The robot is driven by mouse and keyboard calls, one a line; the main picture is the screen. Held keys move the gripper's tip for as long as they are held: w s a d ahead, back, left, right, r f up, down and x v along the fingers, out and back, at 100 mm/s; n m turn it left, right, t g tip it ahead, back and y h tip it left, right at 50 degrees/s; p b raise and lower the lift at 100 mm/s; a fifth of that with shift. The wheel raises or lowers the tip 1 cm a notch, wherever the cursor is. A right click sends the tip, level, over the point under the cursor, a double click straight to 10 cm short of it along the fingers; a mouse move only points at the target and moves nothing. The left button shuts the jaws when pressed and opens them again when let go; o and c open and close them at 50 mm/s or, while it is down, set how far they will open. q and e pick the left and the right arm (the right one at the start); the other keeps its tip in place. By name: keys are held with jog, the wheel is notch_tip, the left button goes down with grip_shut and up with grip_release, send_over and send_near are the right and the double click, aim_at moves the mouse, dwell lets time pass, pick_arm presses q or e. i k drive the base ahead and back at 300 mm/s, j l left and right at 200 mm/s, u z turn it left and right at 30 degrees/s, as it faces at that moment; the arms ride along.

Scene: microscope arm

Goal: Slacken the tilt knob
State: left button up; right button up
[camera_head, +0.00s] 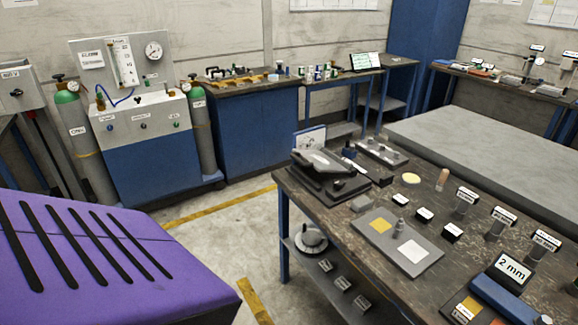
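Neither of my grippers shows in the head view. I cannot make out a tilt knob or a clear microscope arm at this size. A dark, flat-topped device (328,172) sits at the far left corner of the dark workbench (330,208). A small dark knob-like part shows low on its front, but I cannot tell what it is. A grey plate (398,262) with a yellow square, a white square and a small metal piece lies on the bench.
Labelled black blocks and small cylinders stand along the bench's right side, with a "2 mm" sign (513,268) near the front. A round dial-like object (311,238) is on the lower shelf. A gas panel (128,65) and cylinders stand back left. Floor (222,222) is clear between.

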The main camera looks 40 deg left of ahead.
aim_at(338, 183)
jog(key=u, duration=1.2)
